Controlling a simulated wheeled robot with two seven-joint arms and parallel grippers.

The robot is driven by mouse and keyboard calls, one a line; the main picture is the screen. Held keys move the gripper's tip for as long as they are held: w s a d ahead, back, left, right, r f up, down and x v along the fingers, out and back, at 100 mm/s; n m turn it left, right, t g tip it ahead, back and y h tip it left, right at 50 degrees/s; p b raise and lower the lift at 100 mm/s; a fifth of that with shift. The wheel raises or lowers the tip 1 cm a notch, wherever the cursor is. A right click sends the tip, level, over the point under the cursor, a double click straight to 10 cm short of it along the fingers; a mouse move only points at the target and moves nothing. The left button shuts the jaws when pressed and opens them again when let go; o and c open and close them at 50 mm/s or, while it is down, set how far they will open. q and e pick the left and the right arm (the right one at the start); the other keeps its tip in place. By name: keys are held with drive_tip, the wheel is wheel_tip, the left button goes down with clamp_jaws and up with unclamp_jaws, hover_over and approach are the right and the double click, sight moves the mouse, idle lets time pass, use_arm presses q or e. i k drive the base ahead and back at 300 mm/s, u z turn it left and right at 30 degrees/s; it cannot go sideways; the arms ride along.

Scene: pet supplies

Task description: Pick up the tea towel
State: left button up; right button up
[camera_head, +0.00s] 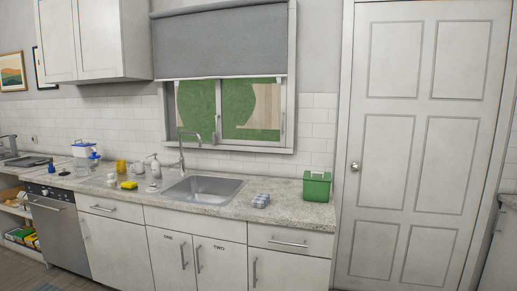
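A folded tea towel (261,200), blue and white and apparently checked, lies on the speckled countertop (232,212). It sits between the sink and a green container, near the front edge of the counter. Nothing covers it. Neither of my grippers shows in the head view.
A steel sink (203,189) with a tall tap (183,150) is left of the towel. A green container (317,186) stands to its right. A yellow sponge (128,185), bottles and cups stand further left. Drawers and cupboards (290,243) are below. A closed white door (420,140) is at right.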

sight(261, 199)
drive_tip(key=u, duration=0.6)
drive_tip(key=i, duration=1.5)
drive_tip(key=u, duration=0.15)
